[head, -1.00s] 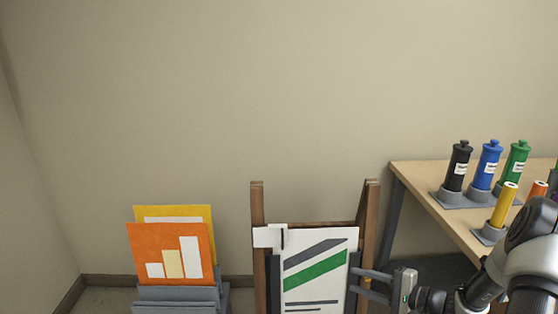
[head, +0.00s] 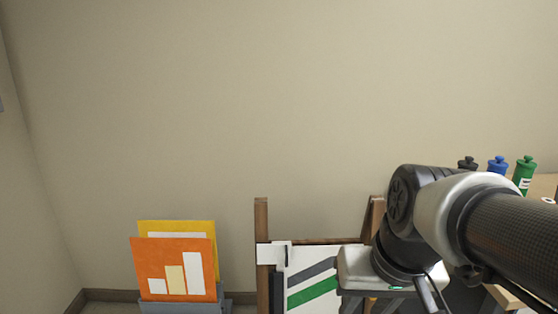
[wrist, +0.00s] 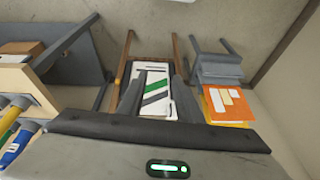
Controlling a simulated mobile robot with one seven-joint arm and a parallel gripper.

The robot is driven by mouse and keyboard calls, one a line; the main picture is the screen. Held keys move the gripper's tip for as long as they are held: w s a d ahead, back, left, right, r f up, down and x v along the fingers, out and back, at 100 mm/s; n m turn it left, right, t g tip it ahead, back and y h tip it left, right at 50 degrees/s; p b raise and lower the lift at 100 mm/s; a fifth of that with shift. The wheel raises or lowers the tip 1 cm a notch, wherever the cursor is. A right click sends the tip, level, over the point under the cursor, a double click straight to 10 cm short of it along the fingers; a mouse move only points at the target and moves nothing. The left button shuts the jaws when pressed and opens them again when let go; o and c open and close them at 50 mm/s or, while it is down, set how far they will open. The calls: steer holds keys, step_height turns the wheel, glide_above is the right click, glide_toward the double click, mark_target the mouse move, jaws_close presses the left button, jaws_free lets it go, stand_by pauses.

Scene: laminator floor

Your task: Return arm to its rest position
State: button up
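My gripper (wrist: 157,84) is open in the wrist view, its two dark fingers apart with nothing held between them. In the head view my gripper (head: 369,302) hangs at the lower right, partly cut off by the bottom edge. My arm reaches in from the right edge. Behind the fingers is a white board with grey and green stripes (head: 312,282), standing on a wooden easel (head: 261,220). The board also shows in the wrist view (wrist: 156,98), between and beyond the fingers. My gripper hides the board's right side in the head view.
A grey rack (wrist: 218,68) left of the easel holds an orange chart card (head: 175,267) and a yellow card (head: 178,226). The wall area above is clear.

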step_height(320, 180, up, 19)
steer(key=s+d+t+p, duration=0.1)
steer(key=s+p, duration=0.1)
steer(key=p, duration=1.5)
steer(key=shift+s+r+t+h, duration=0.15)
steer(key=shift+s+t+h, duration=0.15)
steer(key=shift+t, duration=0.1)
steer(key=shift+w, duration=0.1)
